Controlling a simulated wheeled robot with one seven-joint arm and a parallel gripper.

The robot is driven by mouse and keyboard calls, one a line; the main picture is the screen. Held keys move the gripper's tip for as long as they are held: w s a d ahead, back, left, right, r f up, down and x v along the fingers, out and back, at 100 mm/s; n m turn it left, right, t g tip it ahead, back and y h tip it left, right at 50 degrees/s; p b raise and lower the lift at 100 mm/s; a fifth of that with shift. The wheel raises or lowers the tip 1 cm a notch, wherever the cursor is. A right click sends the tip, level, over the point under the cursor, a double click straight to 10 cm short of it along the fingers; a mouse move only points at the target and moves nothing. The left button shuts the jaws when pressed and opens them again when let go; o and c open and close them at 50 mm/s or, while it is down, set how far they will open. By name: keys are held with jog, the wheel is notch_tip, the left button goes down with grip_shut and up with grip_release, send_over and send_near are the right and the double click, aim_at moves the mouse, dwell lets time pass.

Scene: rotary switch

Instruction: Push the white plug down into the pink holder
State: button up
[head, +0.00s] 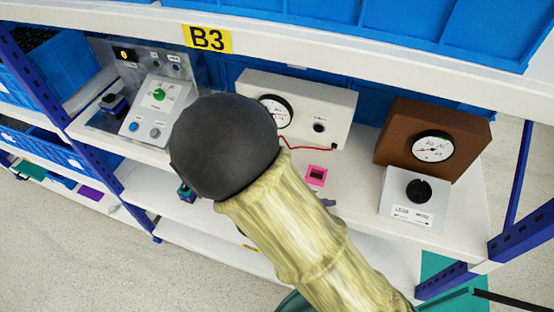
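The pink holder (316,174) is a small pink block with a dark opening in its top. It sits on the white shelf, just right of my arm and in front of the white meter box. I cannot make out a white plug; my arm covers much of the shelf's middle, and the plug may be hidden there. My gripper cannot be seen; only the large dark joint and pale yellow link of my arm show, across the centre.
A white meter box (340,104) with a red cable stands at the back. A brown gauge box (394,136) and a rotary switch box (402,208) stand at the right. A control panel (146,128) is at the left. The white shelf (352,192) is bare right of the holder.

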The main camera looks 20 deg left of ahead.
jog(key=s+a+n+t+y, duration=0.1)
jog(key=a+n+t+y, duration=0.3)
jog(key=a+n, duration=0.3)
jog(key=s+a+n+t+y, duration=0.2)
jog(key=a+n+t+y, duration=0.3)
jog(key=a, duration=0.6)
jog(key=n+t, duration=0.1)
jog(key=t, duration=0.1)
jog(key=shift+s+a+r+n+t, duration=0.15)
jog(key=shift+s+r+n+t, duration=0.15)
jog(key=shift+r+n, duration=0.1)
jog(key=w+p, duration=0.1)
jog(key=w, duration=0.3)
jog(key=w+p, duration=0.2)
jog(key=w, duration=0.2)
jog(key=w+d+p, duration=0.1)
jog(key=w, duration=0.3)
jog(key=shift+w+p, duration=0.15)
jog(key=shift+p, duration=0.2)
